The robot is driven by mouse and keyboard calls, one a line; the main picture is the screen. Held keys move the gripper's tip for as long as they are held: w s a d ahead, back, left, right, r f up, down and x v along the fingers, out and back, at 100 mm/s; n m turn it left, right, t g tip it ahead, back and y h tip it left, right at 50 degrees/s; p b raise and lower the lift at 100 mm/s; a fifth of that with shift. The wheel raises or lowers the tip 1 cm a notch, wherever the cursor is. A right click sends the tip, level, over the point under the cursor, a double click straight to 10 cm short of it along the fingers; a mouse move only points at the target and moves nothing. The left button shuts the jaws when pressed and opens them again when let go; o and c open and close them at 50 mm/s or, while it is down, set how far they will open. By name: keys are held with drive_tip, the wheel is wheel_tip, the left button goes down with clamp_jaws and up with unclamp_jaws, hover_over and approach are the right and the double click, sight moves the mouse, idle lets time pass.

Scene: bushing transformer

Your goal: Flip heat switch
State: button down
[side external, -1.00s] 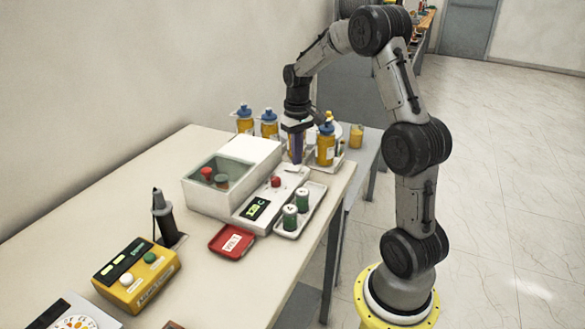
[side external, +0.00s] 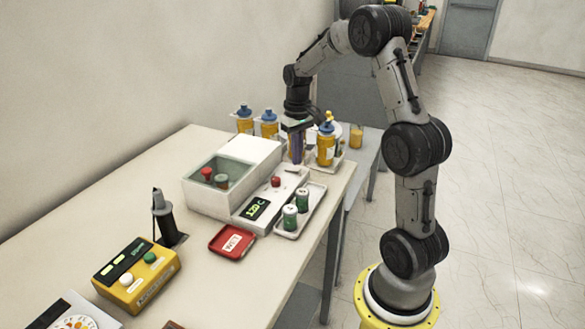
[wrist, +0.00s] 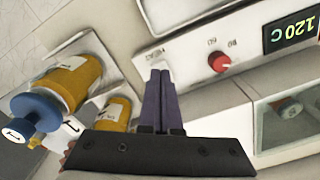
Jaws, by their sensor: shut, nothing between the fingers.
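The white heater unit (side external: 215,199) stands on the table, with a sloped front panel carrying a display reading about 120 C (side external: 256,208) and a red knob (side external: 276,181). In the wrist view the display (wrist: 292,32) and the red knob (wrist: 219,61) lie right of my fingers. A partly readable "HEAT" label (wrist: 151,54) is on the panel just beyond the fingertips. My gripper (wrist: 160,72) is shut and empty, pointing down at this end of the panel; it also shows in the side view (side external: 297,161). The switch itself is hidden or too small to make out; contact cannot be told.
Yellow bottles with blue caps (side external: 326,145) stand close around my gripper. A tray (side external: 287,232) with green-and-white cylinders lies in front of the heater. A red tray (side external: 232,241), a dark upright tool (side external: 164,215) and a yellow control box (side external: 137,275) are nearer the camera.

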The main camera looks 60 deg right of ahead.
sight(297, 169)
drive_tip(key=shift+f, duration=1.05)
idle(0.6)
drive_tip(key=shift+r, duration=3.55)
